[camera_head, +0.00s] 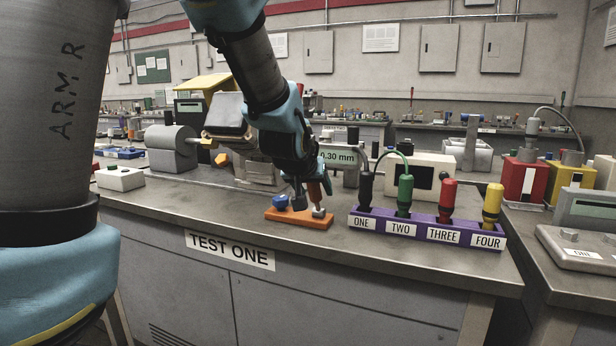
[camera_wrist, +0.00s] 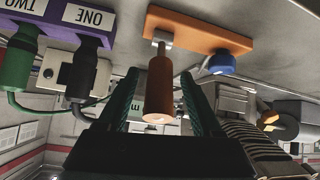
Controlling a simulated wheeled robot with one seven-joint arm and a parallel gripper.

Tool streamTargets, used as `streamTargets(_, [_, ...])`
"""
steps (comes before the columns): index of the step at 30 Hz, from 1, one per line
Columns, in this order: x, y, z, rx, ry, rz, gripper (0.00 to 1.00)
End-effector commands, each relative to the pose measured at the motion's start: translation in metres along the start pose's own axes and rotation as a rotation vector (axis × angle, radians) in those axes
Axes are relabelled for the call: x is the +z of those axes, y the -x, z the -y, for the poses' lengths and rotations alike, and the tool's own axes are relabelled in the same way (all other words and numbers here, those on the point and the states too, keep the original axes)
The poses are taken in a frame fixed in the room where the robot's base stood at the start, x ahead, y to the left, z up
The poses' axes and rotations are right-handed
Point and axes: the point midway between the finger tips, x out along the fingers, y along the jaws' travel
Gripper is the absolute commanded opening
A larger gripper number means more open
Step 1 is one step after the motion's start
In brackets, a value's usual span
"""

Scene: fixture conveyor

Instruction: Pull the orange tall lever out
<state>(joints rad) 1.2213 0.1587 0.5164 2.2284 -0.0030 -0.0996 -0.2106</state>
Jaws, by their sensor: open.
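The orange tall lever (camera_head: 314,192) stands up from an orange base (camera_head: 292,217) near the front of the bench. In the wrist view the lever (camera_wrist: 159,88) shows as an orange-brown handle on a small grey metal mount, pointing toward my palm. My gripper (camera_head: 306,190) is open just above the base. In the wrist view its two dark green fingers (camera_wrist: 160,80) are on either side of the lever, with a visible gap on each side. A blue knob (camera_head: 281,201) is on the same base, and it also shows in the wrist view (camera_wrist: 221,63).
A purple block (camera_head: 428,232) labelled ONE to FOUR stands close on the right, holding coloured plugs; a green cable arches over it. A grey motor-like machine (camera_head: 172,150) and a white button box (camera_head: 120,178) are to the left. The bench front edge is near.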

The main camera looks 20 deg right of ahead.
Motion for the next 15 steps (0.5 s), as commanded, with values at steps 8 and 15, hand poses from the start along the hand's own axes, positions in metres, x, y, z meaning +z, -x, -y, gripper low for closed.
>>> streamTargets(8, [-0.006, 0.044, -0.003, 0.003, -0.001, 0.002, 0.67])
streamTargets(15, [-0.004, 0.07, -0.001, 0.001, 0.001, 0.002, 0.67])
